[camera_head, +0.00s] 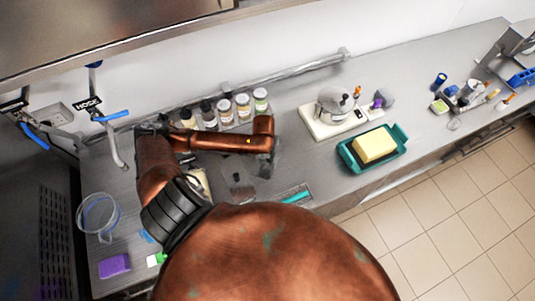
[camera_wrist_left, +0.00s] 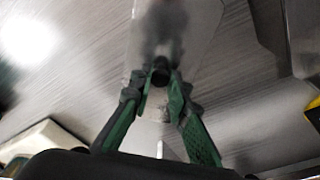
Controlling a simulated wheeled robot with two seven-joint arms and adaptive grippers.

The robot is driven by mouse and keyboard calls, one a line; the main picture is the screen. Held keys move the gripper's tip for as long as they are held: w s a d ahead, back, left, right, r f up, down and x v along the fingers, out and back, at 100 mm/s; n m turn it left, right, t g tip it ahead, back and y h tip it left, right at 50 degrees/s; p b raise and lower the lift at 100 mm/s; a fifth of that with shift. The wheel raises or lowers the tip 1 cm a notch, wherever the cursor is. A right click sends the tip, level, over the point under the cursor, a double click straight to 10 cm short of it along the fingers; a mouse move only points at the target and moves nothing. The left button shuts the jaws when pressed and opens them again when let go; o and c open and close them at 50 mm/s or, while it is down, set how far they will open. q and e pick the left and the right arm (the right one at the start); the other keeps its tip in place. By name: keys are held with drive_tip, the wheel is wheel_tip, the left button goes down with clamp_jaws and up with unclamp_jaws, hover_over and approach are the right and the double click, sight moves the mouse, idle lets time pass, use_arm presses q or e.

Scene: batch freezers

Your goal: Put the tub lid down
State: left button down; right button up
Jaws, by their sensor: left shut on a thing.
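The tub lid (camera_wrist_left: 200,30) looks like a clear, flat sheet with a dark knob (camera_wrist_left: 160,70) in the left wrist view. My left gripper (camera_wrist_left: 160,82) has its green fingers closed around this knob. The grey steel counter shows beneath and through the lid; I cannot tell whether the lid touches it. In the head view my left gripper (camera_head: 262,170) points down over the counter, in front of the bottle row. The lid is faint there and partly hidden by my arm. My right gripper is not in view.
Several jars (camera_head: 242,106) stand along the wall. A white scale (camera_head: 318,128) and a teal tray (camera_head: 346,154) with a yellow block (camera_head: 374,146) stand to the right. A clear jug (camera_head: 98,216) and purple sponge (camera_head: 114,266) are at left. Bare counter (camera_head: 290,155) lies beside the gripper.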

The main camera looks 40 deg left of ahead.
sight(268, 157)
use_arm(q)
drive_tip(key=shift+f, duration=0.15)
drive_tip(key=c, duration=1.8)
unclamp_jaws()
drive_tip(key=shift+c, duration=0.2)
wheel_tip(268, 157, up, 12)
drive_tip(key=s, duration=0.1)
drive_tip(key=shift+s+d, duration=0.3)
drive_tip(key=shift+s, duration=0.1)
drive_tip(key=f, duration=0.4)
drive_tip(key=w+f, duration=0.1)
drive_tip(key=f, duration=0.7)
drive_tip(key=shift+w+a, duration=0.25)
drive_tip(key=shift+w, duration=0.1)
wheel_tip(268, 157, up, 2)
drive_tip(key=shift+w+r+b, duration=0.1)
drive_tip(key=shift+r+b, duration=0.05)
drive_tip(key=shift+b, duration=0.15)
drive_tip(key=shift+s+d+r, duration=0.2)
drive_tip(key=shift+r, duration=0.6)
